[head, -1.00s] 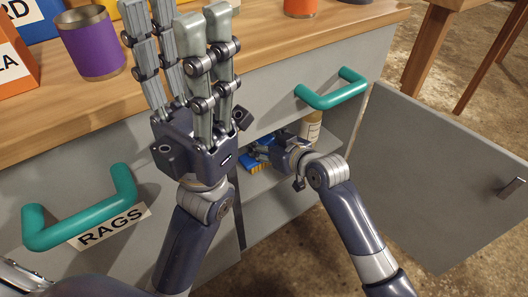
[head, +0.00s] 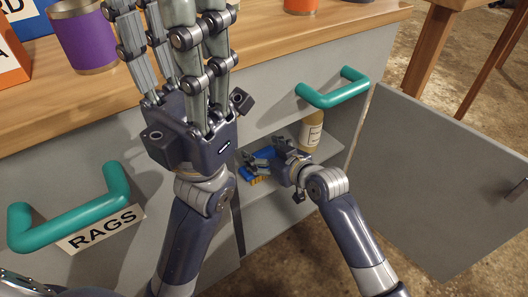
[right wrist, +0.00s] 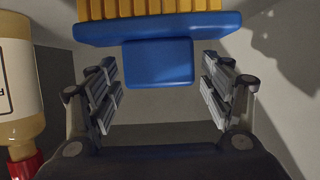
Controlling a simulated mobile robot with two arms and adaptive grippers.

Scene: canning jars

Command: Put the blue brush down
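The blue brush (head: 263,154) with yellow bristles lies in the open cabinet, on the shelf (head: 262,205) as far as I can see. My right gripper (head: 265,163) reaches in at it and partly hides it. In the right wrist view the brush's blue handle (right wrist: 158,63) sits between the tips of my right gripper (right wrist: 160,85), with a gap on each side, so the fingers are open. My left gripper (head: 178,40) is raised in front of the counter, with its fingertips cut off by the top edge. I see nothing held in it.
A bottle (head: 311,132) stands beside the brush; it also shows at the left of the right wrist view (right wrist: 15,90). The cabinet door (head: 440,180) hangs open at the right. Teal handles jut out above the opening and at the RAGS label (head: 100,228). A purple cup (head: 84,38) stands on the counter.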

